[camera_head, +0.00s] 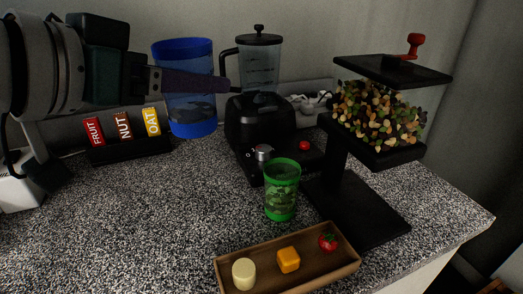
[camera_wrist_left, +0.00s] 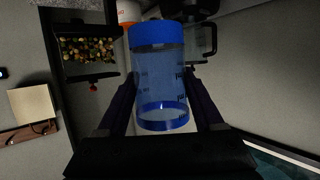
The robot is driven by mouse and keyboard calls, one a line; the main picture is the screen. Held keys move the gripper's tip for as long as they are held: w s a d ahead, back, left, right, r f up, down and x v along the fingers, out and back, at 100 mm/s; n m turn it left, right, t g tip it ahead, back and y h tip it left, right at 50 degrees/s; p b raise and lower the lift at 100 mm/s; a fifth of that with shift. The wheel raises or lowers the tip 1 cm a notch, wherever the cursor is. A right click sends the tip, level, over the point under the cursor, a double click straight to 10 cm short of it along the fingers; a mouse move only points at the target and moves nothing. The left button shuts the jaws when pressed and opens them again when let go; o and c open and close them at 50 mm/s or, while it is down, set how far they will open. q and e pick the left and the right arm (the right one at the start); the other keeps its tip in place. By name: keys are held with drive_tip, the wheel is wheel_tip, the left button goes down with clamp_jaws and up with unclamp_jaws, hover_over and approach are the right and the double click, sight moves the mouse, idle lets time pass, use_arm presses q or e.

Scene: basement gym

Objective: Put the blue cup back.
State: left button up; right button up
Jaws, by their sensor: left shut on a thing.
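The blue cup (camera_head: 193,118) is see-through with a solid blue rim and base band. It is upright at the back left in the head view, left of the blender. My left gripper (camera_head: 190,83) is shut around its side, one dark finger showing across its front. In the left wrist view the cup (camera_wrist_left: 160,80) sits between both fingers of the gripper (camera_wrist_left: 165,98). Whether its base touches the counter cannot be told. No separate place marked for the cup can be made out. My right gripper is not in view.
A black blender (camera_head: 258,122) stands right of the cup. A label rack (camera_head: 130,151) reading FRUIT, NUT and OAT is below left. A green cup (camera_head: 282,192), a wooden tray (camera_head: 262,285) with food pieces and a nut dispenser (camera_head: 375,150) stand to the right. The left front counter (camera_head: 130,220) is clear.

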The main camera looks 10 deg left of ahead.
use_arm(q)
drive_tip(key=d+f+b, duration=0.1)
drive_tip(key=f+b, duration=0.1)
drive_tip(key=f, duration=0.3)
drive_tip(key=w+d+f+n+y+b, duration=0.1)
drive_tip(key=f, duration=0.5)
drive_tip(key=w+d+f+y+b, duration=0.1)
drive_tip(key=f+b, duration=0.1)
drive_tip(key=f, duration=0.4)
drive_tip(key=shift+w+t+b, duration=0.2)
drive_tip(key=shift+t+b, duration=0.1)
drive_tip(key=shift+b, duration=0.05)
drive_tip(key=shift+f+b, duration=0.55)
drive_tip(key=shift+f, duration=1.2)
drive_tip(key=o, duration=1.5)
drive_tip(key=shift+f, duration=0.15)
